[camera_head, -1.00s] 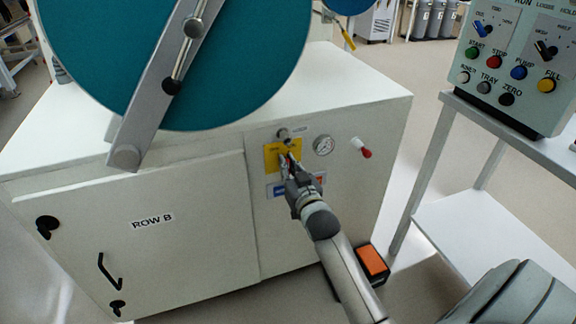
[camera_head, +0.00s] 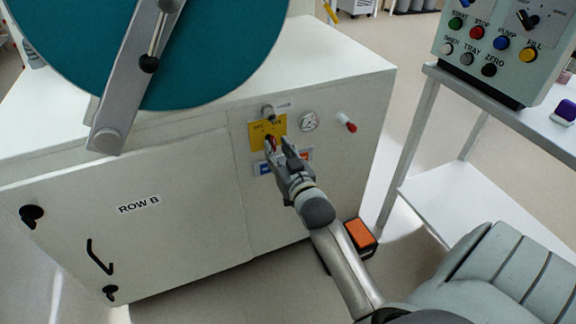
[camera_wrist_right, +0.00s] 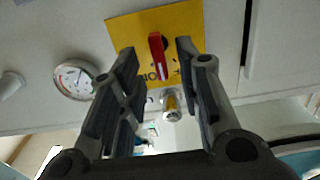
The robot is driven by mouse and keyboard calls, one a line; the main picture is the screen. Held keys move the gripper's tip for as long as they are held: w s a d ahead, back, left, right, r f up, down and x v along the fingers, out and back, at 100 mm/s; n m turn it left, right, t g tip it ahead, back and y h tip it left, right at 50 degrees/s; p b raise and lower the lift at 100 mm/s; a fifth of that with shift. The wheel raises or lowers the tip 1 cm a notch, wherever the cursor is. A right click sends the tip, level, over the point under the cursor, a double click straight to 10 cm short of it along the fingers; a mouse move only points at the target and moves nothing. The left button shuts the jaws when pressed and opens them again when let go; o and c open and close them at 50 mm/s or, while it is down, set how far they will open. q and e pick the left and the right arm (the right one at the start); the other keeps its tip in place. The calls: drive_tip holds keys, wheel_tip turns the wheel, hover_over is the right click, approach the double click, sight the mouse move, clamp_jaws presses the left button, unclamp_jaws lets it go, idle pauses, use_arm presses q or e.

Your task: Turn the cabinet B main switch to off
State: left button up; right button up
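The main switch is a red handle (camera_wrist_right: 157,52) on a yellow plate (camera_wrist_right: 190,22). The plate also shows on the front of the cabinet marked ROW B in the head view (camera_head: 262,130), with small lettering along its top. In the wrist view the handle stands nearly upright and covers part of the lettering, so its setting cannot be read for certain. My right gripper (camera_head: 281,141) is open at the plate. In the wrist view its fingertips (camera_wrist_right: 156,52) lie either side of the handle, with a gap on each side. My left gripper is out of view.
A gauge (camera_head: 309,122) and a red-tipped knob (camera_head: 348,124) sit right of the plate. A control box (camera_head: 490,50) stands on a bench at right. An orange-topped box (camera_head: 360,236) is on the floor.

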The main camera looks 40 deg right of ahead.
drive_tip(key=v, duration=0.8)
drive_tip(key=shift+s, duration=0.15)
